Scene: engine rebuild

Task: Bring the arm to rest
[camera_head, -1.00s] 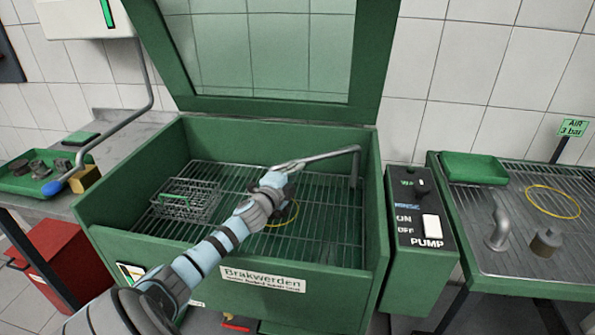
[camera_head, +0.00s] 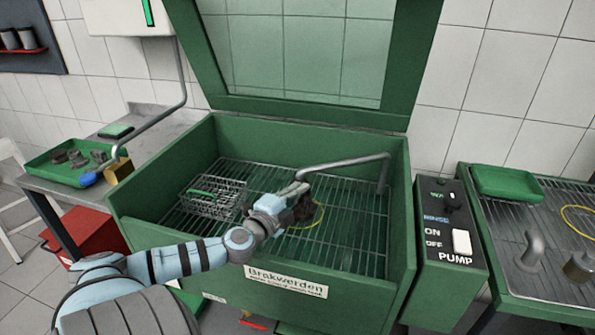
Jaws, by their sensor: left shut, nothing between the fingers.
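My left arm comes in from the lower left and reaches over the front wall of the green wash basin (camera_head: 150,226). My left gripper (camera_head: 303,208) is dark, shut and empty over the basin's grate (camera_head: 345,235), near the free end of the bent metal spout (camera_head: 345,164). I cannot tell whether it touches the spout. My right gripper is not in view.
A wire basket (camera_head: 213,198) and a yellow ring (camera_head: 318,216) are in the basin; its glazed lid (camera_head: 300,55) stands open. The pump switch box (camera_head: 448,245) is to the right, beside a grated bench. A green tray (camera_head: 48,172) with dark parts sits left.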

